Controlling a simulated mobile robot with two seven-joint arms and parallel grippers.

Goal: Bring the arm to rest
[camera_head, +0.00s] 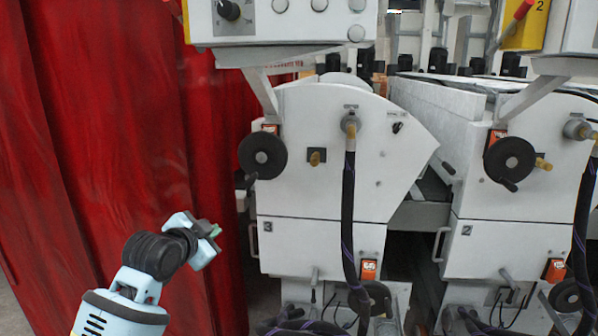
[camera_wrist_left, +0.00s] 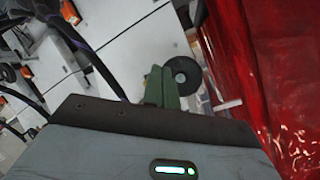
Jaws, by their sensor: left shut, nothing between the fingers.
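My left gripper (camera_head: 214,231) is in the lower left of the head view, in front of the red curtain and left of the white machine. Its small greenish fingers point right, toward the machine. In the left wrist view the green fingers (camera_wrist_left: 162,88) are together, with nothing between them. They appear over the white machine front, beside a black handwheel; I see no contact. My right gripper is not in either view.
A red curtain (camera_head: 110,130) fills the left side. A white roller machine (camera_head: 300,190) with a black handwheel (camera_head: 263,156) and a hanging black hose (camera_head: 348,200) stands centre. A second white unit (camera_head: 490,225) stands right. A control box (camera_head: 290,22) overhangs above.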

